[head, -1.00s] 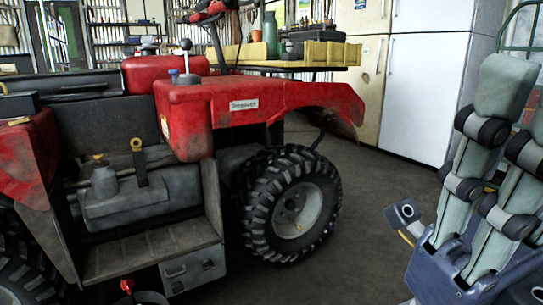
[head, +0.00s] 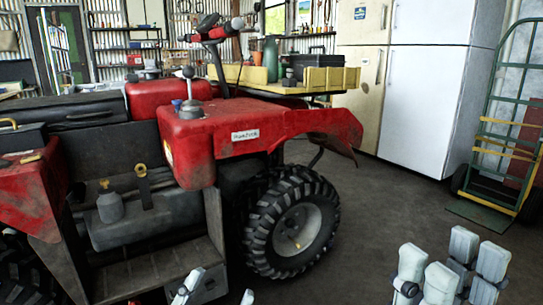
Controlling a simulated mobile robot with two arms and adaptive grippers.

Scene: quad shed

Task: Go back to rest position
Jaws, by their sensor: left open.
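My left gripper (head: 217,292) shows only its pale fingertips at the bottom edge, in front of the quad's footwell. The tips are apart, with nothing seen between them. My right gripper (head: 450,268) is at the lower right, its grey fingers pointing up over the floor. Its fingers stand apart with a gap and nothing seen in it. The bodies of both grippers are mostly cut off by the bottom edge.
A red quad (head: 262,125) fills the left and middle, with its black wheel (head: 295,225) near my grippers. A green hand truck (head: 500,130) is at the right. The grey floor (head: 380,205) between is clear.

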